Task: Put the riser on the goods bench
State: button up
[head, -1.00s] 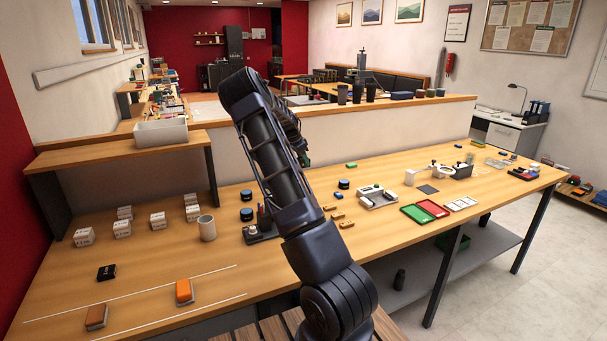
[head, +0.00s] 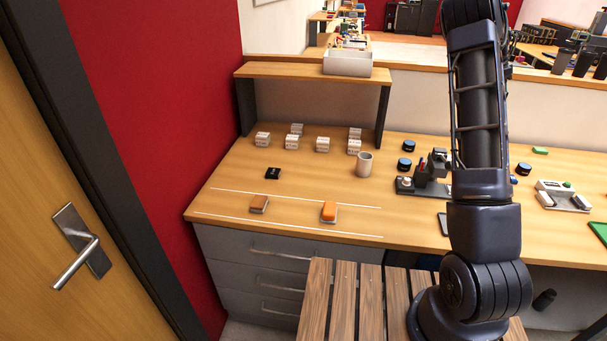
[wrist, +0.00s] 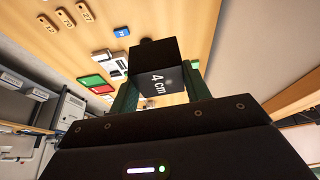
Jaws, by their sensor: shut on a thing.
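My gripper (wrist: 161,98) shows in the wrist view, its two green fingers shut on a black block marked "4 cm", the riser (wrist: 157,78). The riser is held up off the wooden bench top, with its label facing the wrist camera. In the head view my arm stands upright at the right, and the gripper and held riser cannot be made out. The wooden bench (head: 230,182) runs across the head view. A second small black block (head: 273,173) with pale marking lies on it at the left.
White boxes (head: 292,143) stand near a wooden shelf (head: 290,72). A grey cup (head: 364,164) and a black pen stand (head: 420,187) are nearer my arm. Bench space around the black block is clear. A door (head: 60,200) is left.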

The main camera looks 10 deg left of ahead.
notch_tip(320, 180, up, 9)
jog(key=shift+r, duration=0.15)
jog(key=shift+w+a+r, duration=0.1)
jog(key=shift+a+r, duration=0.1)
jog(key=shift+a, duration=0.45)
jog(key=s+a+n+t+y, duration=0.2)
jog(key=a+n, duration=0.5)
jog(key=a, duration=2.7)
jog(key=s+a+n+t+y, duration=0.1)
jog(key=s+a+n, duration=0.2)
jog(key=s+a, duration=0.75)
jog(key=s+a+n+y, duration=0.1)
jog(key=s+a+n, duration=0.45)
jog(key=a, duration=0.75)
jog(key=s+a+n+t, duration=0.1)
jog(key=s+a+n, duration=0.1)
jog(key=s+a, duration=0.85)
jog(key=f, duration=3.8)
jog(key=shift+w+a+f, duration=0.1)
jog(key=shift+w+a, duration=0.1)
jog(key=shift+a, duration=0.2)
